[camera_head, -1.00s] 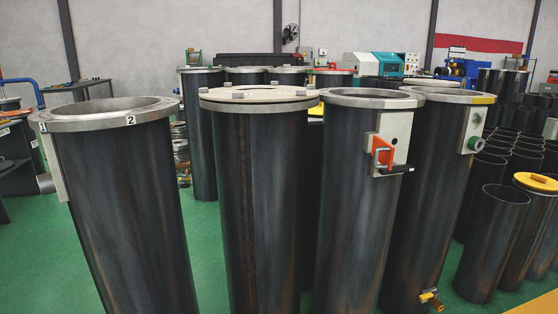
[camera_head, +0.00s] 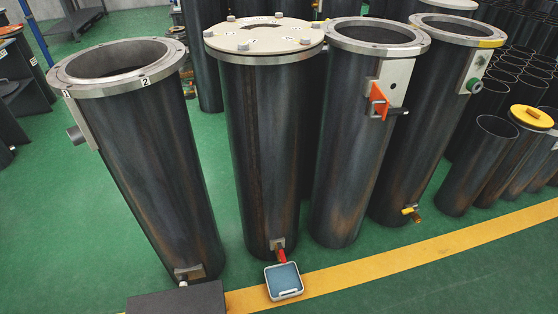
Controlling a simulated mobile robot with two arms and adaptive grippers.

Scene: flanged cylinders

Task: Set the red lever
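An orange-red lever part (camera_head: 379,101) sits on a pale plate (camera_head: 397,82) near the top of the third tall dark cylinder (camera_head: 354,150). A black handle (camera_head: 398,111) sticks out to the right beside it. A small red handle (camera_head: 282,255) also shows low on the front of the second cylinder (camera_head: 262,150), just above a grey tray with blue inside (camera_head: 284,293) on the floor. I cannot tell which of the two is the red lever of the task. Neither of my grippers is in view.
An open flanged cylinder (camera_head: 140,150) stands at the left, with a dark flat box (camera_head: 178,301) before it. A fourth cylinder (camera_head: 430,130) has a yellow-handled valve (camera_head: 410,210) low down. Shorter pipes (camera_head: 478,165) stand right. Green floor (camera_head: 400,285) is clear in front.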

